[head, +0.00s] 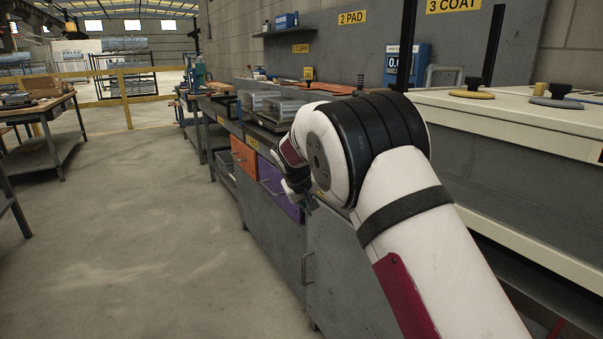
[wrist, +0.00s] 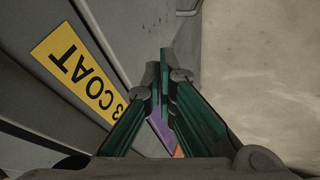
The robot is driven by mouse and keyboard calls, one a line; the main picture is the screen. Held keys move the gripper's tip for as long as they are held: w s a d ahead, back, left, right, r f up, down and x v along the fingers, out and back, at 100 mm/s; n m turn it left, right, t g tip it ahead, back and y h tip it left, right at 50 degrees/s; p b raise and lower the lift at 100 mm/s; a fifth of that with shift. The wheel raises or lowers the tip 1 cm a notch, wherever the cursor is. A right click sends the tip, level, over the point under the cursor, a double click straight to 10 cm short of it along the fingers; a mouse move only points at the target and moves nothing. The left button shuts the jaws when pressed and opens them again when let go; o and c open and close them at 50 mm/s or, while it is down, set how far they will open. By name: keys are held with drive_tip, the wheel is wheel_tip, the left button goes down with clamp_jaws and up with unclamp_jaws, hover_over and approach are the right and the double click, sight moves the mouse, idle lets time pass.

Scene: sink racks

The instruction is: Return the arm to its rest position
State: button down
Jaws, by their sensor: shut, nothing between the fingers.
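My arm crosses the right half of the head view, white with black bands, bent at a large joint. Beyond the fingers are a grey cabinet front with a yellow "3 COAT" label (wrist: 82,72) and a small patch of purple and orange. The arm hangs beside the workbench front, over the floor edge.
The grey bench (head: 272,229) has an orange drawer (head: 244,157) and a purple drawer (head: 279,190). Sanding pads (head: 471,93) lie on the pale top at right. The concrete floor (head: 130,240) at left is clear. Another table (head: 50,108) stands far left.

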drive_tip(key=s+d+r+m+g, duration=0.1)
drive_tip(key=s+d+r, duration=0.4)
drive_tip(key=s, duration=0.4)
drive_tip(key=s+d+r+m+g, duration=0.1)
drive_tip(key=s+d+r, duration=0.45)
drive_tip(key=s, duration=0.45)
drive_tip(key=s+d+r+m+g, duration=0.1)
drive_tip(key=s+d+r, duration=0.45)
drive_tip(key=s, duration=0.35)
drive_tip(key=s+d+f+m+g+y, duration=0.1)
drive_tip(key=s+f+g, duration=0.1)
drive_tip(key=s, duration=1.5)
drive_tip(key=s+d+f+m+g+y, duration=0.1)
drive_tip(key=s+f, duration=0.2)
drive_tip(key=s, duration=1.4)
wheel_tip(320, 180, up, 30)
drive_tip(key=t+p, duration=0.4)
drive_tip(key=p, duration=2.4)
drive_tip(key=shift+w+d, duration=0.3)
drive_tip(key=shift+d, duration=0.1)
drive_tip(key=shift+f, duration=0.1)
